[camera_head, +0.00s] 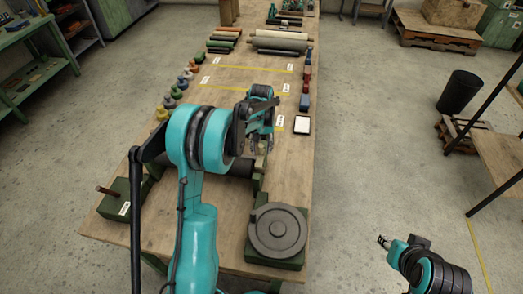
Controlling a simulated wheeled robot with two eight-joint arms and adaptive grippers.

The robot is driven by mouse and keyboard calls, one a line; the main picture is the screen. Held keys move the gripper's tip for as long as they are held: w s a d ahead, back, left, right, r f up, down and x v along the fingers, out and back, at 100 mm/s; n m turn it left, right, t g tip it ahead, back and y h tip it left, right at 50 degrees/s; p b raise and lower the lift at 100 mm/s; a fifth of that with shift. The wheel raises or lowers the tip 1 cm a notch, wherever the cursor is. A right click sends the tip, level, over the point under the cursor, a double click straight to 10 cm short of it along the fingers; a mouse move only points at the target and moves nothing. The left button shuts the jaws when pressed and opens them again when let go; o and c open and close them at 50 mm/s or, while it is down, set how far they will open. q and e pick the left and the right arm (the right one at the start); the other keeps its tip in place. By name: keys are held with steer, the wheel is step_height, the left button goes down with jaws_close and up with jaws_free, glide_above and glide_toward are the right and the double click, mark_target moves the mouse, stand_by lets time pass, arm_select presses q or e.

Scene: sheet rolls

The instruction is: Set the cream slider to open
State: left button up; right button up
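My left gripper (261,147) hangs over the long wooden workbench, pointing down, its two dark fingers apart. A small pale piece shows between and below the fingers, on the green machine (258,190); it may be the cream slider, but it is too small and covered to be sure. I cannot tell whether the fingers touch it or how the slider is set. My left arm hides much of the machine, including part of its dark roller. My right gripper (384,241) is off the bench at the lower right, over the floor, its small fingertips apart and empty.
A grey round disc (278,231) sits on a green base at the bench's near end. A white-faced tablet (302,125) lies near the right edge. Coloured small items line both bench sides; rolls (278,42) lie farther back. A black bin (459,92) stands on the floor.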

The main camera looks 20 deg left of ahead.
arm_select(q)
steer(key=shift+f, duration=0.35)
jaws_close()
steer(key=w, duration=0.2)
steer(key=w+a, duration=0.1)
steer(key=w, duration=0.2)
steer(key=shift+a, duration=0.15)
steer(key=shift+w+r, duration=0.1)
